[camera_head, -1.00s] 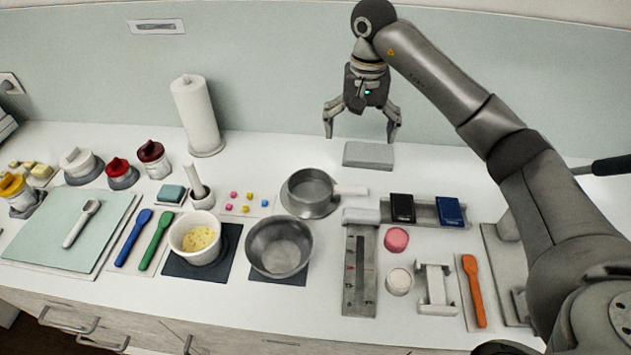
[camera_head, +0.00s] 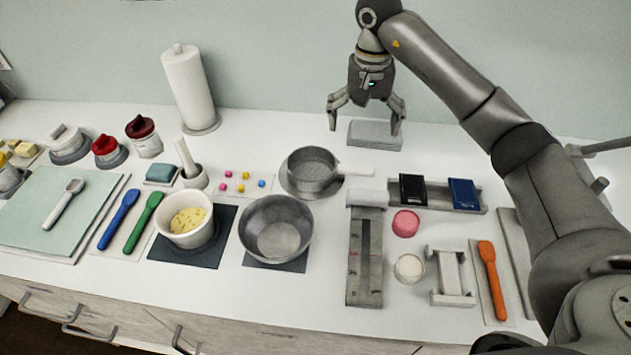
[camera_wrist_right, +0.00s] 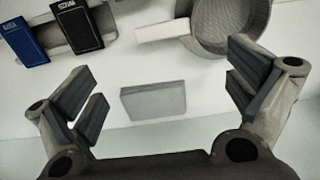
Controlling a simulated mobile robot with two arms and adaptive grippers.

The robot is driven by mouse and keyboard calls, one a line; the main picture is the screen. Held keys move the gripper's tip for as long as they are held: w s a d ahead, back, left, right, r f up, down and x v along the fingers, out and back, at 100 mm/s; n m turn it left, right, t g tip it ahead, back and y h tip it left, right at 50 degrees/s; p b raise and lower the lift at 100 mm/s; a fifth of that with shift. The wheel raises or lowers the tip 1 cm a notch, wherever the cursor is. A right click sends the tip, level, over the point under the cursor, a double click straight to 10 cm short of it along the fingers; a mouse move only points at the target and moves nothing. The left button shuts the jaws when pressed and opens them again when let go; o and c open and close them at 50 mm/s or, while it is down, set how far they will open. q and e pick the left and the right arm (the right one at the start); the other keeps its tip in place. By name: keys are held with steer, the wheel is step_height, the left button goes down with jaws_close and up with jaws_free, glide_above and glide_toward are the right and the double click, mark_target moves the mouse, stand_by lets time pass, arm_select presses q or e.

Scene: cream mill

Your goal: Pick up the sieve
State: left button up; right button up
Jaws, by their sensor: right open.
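The sieve (camera_head: 312,170) is a grey round pan with a mesh-like wall and a white handle (camera_head: 356,170) pointing right. It sits on a round grey base at the middle of the counter. In the right wrist view the sieve (camera_wrist_right: 230,22) shows at the top right, partly cut off, with its white handle (camera_wrist_right: 162,31) pointing left. My right gripper (camera_head: 366,125) is open and empty, behind and to the right of the sieve, above a grey block. Its spread fingers also show in the right wrist view (camera_wrist_right: 158,95). My left gripper is not in view.
The grey block (camera_head: 374,135) lies under my right gripper. A paper towel roll (camera_head: 188,90) stands at the back left. A metal bowl (camera_head: 276,230) is in front of the sieve. Black (camera_head: 412,190) and blue (camera_head: 463,194) packets lie on a tray to the right.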

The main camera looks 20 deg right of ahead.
step_height(320, 180, down, 3)
steer(key=b, duration=0.2)
steer(key=p, duration=0.1)
glide_above(355, 167)
steer(key=f, duration=0.5)
steer(key=shift+s+d, duration=0.15)
steer(key=shift+d, duration=0.05)
steer(key=shift+a+f+p, duration=0.15)
steer(key=shift+f+p, duration=0.45)
steer(key=shift+f, duration=0.55)
steer(key=shift+a+f+p, duration=0.15)
steer(key=shift+f+p, duration=0.4)
steer(key=shift+f, duration=0.6)
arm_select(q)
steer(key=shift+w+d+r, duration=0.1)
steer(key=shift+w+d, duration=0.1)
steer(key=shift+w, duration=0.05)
arm_select(e)
steer(key=shift+f, duration=0.45)
steer(key=c, duration=0.9)
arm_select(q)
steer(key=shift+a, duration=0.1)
arm_select(e)
steer(key=shift+c, duration=0.4)
steer(key=shift+r, duration=0.2)
